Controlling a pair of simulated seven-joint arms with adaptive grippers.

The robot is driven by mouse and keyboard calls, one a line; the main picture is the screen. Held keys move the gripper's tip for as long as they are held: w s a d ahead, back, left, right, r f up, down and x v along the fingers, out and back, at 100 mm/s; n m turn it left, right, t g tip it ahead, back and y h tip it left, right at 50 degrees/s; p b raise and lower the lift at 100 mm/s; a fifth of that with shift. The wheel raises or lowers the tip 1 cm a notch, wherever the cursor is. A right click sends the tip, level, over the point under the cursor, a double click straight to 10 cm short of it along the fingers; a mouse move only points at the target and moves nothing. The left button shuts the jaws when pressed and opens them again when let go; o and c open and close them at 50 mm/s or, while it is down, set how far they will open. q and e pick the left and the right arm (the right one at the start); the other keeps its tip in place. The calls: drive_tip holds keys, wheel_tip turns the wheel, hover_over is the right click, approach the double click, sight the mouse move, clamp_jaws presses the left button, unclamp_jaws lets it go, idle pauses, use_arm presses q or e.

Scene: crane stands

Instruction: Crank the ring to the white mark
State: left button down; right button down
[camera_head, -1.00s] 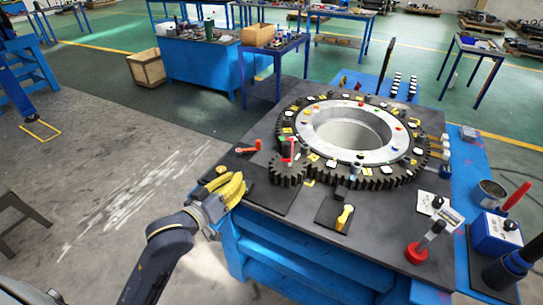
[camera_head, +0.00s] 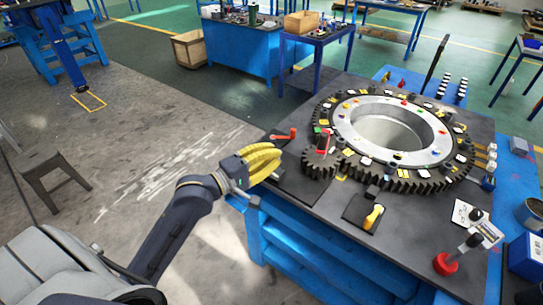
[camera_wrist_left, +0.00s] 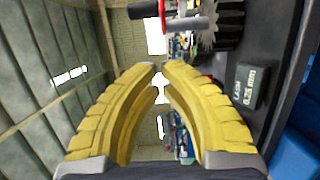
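The large dark toothed ring (camera_head: 410,182) lies flat around a pale metal hub on the bench, with white and yellow tags on top. Several white patches show; I cannot tell which is the mark. A small pinion gear (camera_head: 318,167) meshes at its near left, with an upright red handle (camera_head: 323,142) on it. My right gripper is not in view.
A red lever (camera_head: 284,136) lies behind my left gripper. A yellow handle (camera_head: 374,216) stands on a dark plate at the bench front. A red-based stand (camera_head: 446,263) is at the right. A labelled dark block (camera_wrist_left: 246,86) shows in the wrist view.

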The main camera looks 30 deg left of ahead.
sight(322, 150)
use_arm(q)
drive_tip(key=w+d, duration=0.7)
drive_tip(key=shift+w, duration=0.3)
idle(0.3)
